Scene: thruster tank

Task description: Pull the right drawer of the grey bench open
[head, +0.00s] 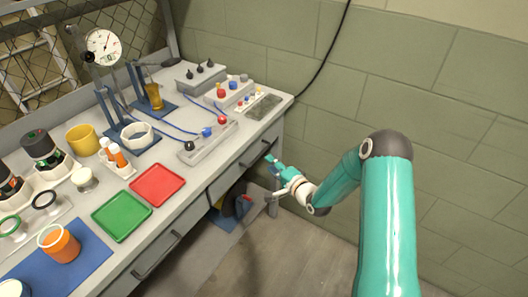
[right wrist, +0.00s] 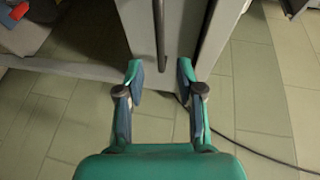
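The grey bench (head: 222,152) runs along the left of the head view. Its right drawer (head: 240,163) is at the far end of the bench front and looks shut, with a dark bar handle (head: 264,149). My right gripper (head: 275,170) is just in front of and below that handle. In the right wrist view the gripper (right wrist: 160,73) is open and empty, its two fingers apart. The drawer's handle (right wrist: 161,35) shows there as an upright bar, ahead of and between the fingertips; I see no contact. My left gripper is not in view.
Another drawer with a bar handle (head: 157,257) is nearer on the bench front. Red (head: 157,184) and green (head: 122,215) trays, cups and instruments cover the bench top. Dark items (head: 243,204) sit beneath the bench. The floor (head: 285,250) in front is clear; a block wall (head: 450,120) stands right.

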